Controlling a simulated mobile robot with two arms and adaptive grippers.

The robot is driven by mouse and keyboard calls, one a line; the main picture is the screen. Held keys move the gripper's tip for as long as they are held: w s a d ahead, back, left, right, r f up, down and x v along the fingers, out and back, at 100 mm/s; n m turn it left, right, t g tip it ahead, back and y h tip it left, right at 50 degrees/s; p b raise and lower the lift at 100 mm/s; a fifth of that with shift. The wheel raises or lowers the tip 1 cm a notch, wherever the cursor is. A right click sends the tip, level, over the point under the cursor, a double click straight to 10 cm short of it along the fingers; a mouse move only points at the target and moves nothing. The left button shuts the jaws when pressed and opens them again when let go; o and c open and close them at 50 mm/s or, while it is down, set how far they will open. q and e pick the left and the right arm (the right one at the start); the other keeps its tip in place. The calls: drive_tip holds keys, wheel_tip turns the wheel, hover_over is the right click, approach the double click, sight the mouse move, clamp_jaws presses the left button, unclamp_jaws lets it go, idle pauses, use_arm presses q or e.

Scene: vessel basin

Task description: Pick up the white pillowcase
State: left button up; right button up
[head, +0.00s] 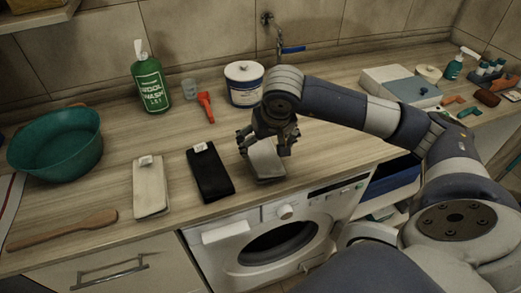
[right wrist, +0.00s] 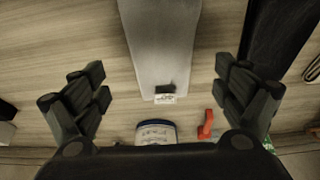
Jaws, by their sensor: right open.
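My right gripper (head: 266,142) is open above a folded pale grey-white cloth (head: 266,164) near the counter's front edge. In the right wrist view this cloth (right wrist: 160,45) lies between the spread fingers, with a small tag at its end, and neither finger visibly touches it. A folded cream-white cloth (head: 150,190) with a tag lies further left. I cannot tell for sure which of these two pale cloths is the white pillowcase. My left gripper is not in view.
A folded black cloth (head: 211,175) lies between the pale ones. A teal basin (head: 55,150), green bottle (head: 151,82), orange tool (head: 205,106) and white tub (head: 244,90) stand behind. A washing machine (head: 225,254) is below the counter.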

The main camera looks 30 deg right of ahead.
sight(262, 149)
drive_tip(key=shift+w+f, duration=0.2)
drive_tip(key=shift+f, duration=0.2)
drive_tip(key=p+x, duration=0.1)
drive_tip(key=x, duration=0.1)
drive_tip(key=p+x, duration=0.1)
drive_tip(key=x, duration=0.2)
drive_tip(key=shift+w+a+r, duration=0.1)
drive_tip(key=shift+w+r, duration=0.05)
drive_tip(key=shift+w, duration=0.05)
drive_tip(key=shift+w+f, duration=0.15)
drive_tip(key=shift+f, duration=0.15)
drive_tip(key=c, duration=1.3)
